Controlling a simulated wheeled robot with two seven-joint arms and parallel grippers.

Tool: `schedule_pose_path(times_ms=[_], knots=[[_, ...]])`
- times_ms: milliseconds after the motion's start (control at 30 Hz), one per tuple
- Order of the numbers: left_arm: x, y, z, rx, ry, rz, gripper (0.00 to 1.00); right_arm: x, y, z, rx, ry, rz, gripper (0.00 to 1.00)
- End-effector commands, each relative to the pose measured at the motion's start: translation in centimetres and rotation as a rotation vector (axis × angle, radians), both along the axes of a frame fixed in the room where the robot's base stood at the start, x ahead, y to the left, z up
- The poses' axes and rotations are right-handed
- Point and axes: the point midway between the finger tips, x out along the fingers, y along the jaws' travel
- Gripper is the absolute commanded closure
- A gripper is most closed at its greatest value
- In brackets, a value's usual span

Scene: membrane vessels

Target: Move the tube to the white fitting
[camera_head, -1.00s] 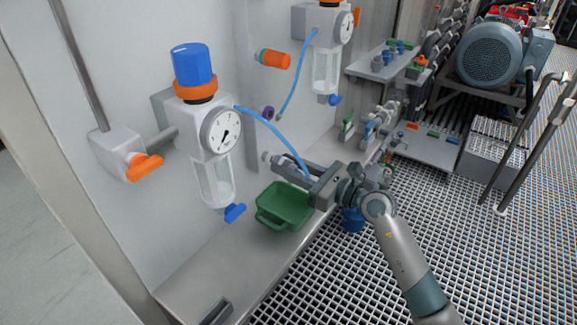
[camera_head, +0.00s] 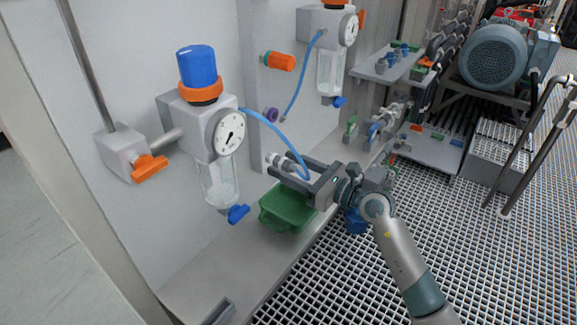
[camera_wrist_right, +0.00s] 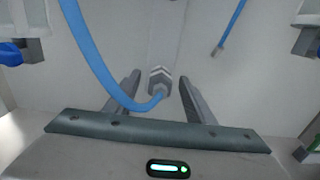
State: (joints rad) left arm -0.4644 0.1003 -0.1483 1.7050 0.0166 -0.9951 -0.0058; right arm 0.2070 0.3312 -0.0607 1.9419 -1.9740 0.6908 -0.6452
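The blue tube (camera_head: 270,126) runs from the gauge unit at left down to my right gripper (camera_head: 290,167). In the right wrist view the tube (camera_wrist_right: 88,55) loops down, and its end curves up to the white fitting (camera_wrist_right: 160,80) on the wall. The end appears to meet the fitting's near end; whether it is seated I cannot tell. The white fitting also shows in the head view (camera_head: 277,160). My right gripper's fingers (camera_wrist_right: 159,82) stand wide apart, on either side of the tube end and fitting, touching neither.
A green bin (camera_head: 287,212) stands on the ledge below my right gripper. An orange fitting (camera_head: 279,61) and a purple fitting (camera_head: 271,114) are on the wall above. A second blue tube (camera_head: 300,85) hangs from the far gauge unit. The ledge's near part (camera_head: 225,270) is mostly clear.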

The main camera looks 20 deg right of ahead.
Motion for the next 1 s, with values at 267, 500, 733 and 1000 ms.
schedule_pose_path(times_ms=[267,500,733,1000], knots=[[-0.1,0.0,-0.4,0.0,0.001,0.0,0.71,0.0,0.0,0.0,-0.001,0.001,0.0,0.51],[-0.5,0.2,-2.1,0.001,0.005,0.001,0.71,0.0,0.0,0.0,-0.001,0.001,0.0,0.51],[-1.1,0.4,-4.7,0.001,0.006,0.002,0.71,-0.1,-0.1,0.0,-0.001,0.001,0.0,0.51],[-0.6,0.2,-3.4,0.0,0.002,0.001,0.71,-3.2,-2.6,-0.3,-0.002,0.002,-0.001,0.51]])
